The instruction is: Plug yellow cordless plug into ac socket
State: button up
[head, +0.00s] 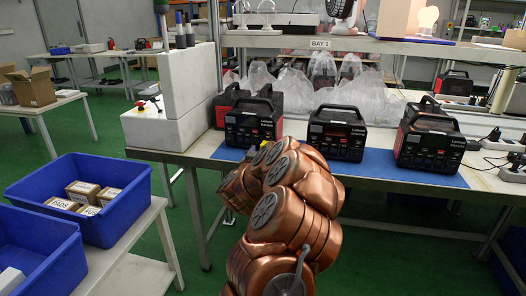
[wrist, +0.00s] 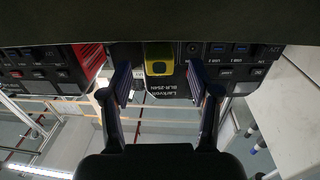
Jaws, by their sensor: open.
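The yellow cordless plug (wrist: 159,68) sits at the front panel of a black power station (wrist: 215,60), which appears upside down in the wrist view. A small yellow patch (head: 264,144) also shows in the head view at the left power station (head: 244,122). I cannot tell how deep the plug sits, and the AC socket behind it is hidden. My gripper (wrist: 159,88) is open, with one finger on each side of the plug and visible gaps between. In the head view my copper arm hides the gripper.
Two more power stations (head: 337,131) (head: 430,136) stand to the right on the blue mat (head: 385,171). Plastic-wrapped units stand behind. A white block (head: 178,90) and a red button box (head: 146,106) are at the left. A blue bin (head: 130,210) with boxes is at the lower left.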

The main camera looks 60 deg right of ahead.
jog(key=v, duration=0.9)
jog(key=shift+a, duration=0.4)
jog(key=shift+s, duration=0.1)
